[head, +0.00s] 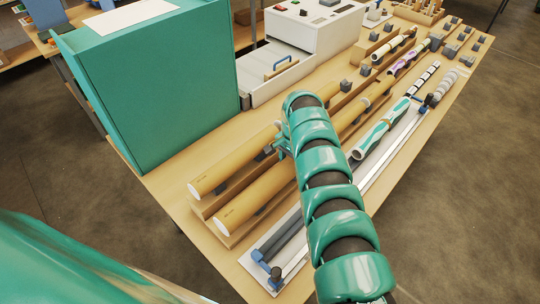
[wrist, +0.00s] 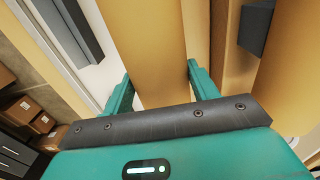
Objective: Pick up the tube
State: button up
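Two long tan cardboard tubes lie side by side on wooden holders on the bench. In the head view, the back tube (head: 235,161) runs behind my arm, and the front tube (head: 255,197) lies nearer the front edge. My gripper (head: 281,146) is low over the back tube, largely hidden by my arm. In the wrist view, the fingers of my gripper (wrist: 160,86) are apart, one on each side of a tan tube (wrist: 148,50). Narrow gaps seem to show beside the tube, but whether a finger touches it is unclear.
A tall teal box (head: 165,95) stands at the left, beside a white laminator (head: 315,25) with a tray. A trimmer (head: 278,250) lies along the front edge. Patterned rolls (head: 372,138) and small grey blocks (head: 470,45) occupy the right side.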

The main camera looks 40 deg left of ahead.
jog(key=shift+c, duration=1.3)
